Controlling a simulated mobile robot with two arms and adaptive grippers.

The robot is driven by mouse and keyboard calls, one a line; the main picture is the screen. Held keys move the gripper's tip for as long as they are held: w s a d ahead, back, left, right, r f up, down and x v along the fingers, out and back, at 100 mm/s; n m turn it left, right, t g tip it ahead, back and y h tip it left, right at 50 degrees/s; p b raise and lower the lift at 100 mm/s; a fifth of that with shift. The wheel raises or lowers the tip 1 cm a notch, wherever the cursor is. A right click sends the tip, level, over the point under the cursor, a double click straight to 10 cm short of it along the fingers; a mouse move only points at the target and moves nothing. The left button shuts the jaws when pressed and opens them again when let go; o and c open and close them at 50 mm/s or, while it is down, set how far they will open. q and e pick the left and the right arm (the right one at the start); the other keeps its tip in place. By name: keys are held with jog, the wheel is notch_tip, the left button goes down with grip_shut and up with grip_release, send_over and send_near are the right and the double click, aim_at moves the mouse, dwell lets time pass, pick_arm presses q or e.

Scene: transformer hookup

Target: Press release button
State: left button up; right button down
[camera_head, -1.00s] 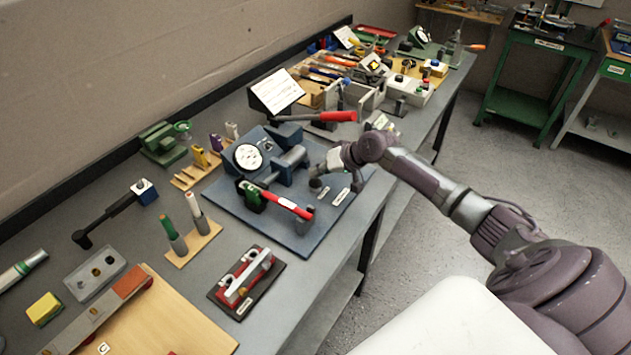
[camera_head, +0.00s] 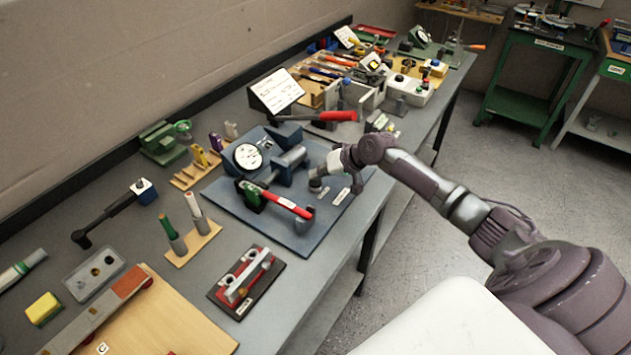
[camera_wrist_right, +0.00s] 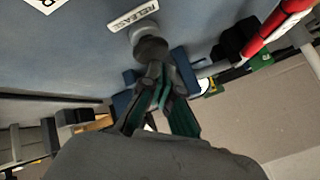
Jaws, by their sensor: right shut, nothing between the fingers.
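The release button is a dark round knob (camera_wrist_right: 150,48) on a grey collar, beside a white label reading RELEASE (camera_wrist_right: 133,15) in the right wrist view. In the head view the button (camera_head: 316,184) stands on the blue base plate (camera_head: 285,232). My right gripper (camera_wrist_right: 156,78) is shut and empty, with its fingertips right at the button's head; I cannot tell whether they touch. In the head view the right gripper (camera_head: 323,172) is just above the button, small and partly hidden by my own wrist. My left gripper is not in view.
A red-handled lever (camera_head: 287,204) with a green part lies close to the button, and a dial gauge (camera_head: 248,156) stands behind it. Another red-handled lever (camera_head: 338,116) is farther back. A red clamp block (camera_head: 246,282) sits nearer the front.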

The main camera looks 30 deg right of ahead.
aim_at(318, 182)
jog(key=shift+s+f, duration=0.1)
jog(key=shift+f, duration=0.5)
dwell(0.7)
jog(key=shift+r, duration=0.1)
jog(key=shift+a+r+p, duration=0.1)
jog(key=shift+r+p, duration=0.55)
jog(key=shift+r, duration=0.25)
notch_tip(318, 182, up, 5)
jog(key=p, duration=0.4)
jog(key=shift+p, duration=0.35)
dwell(0.4)
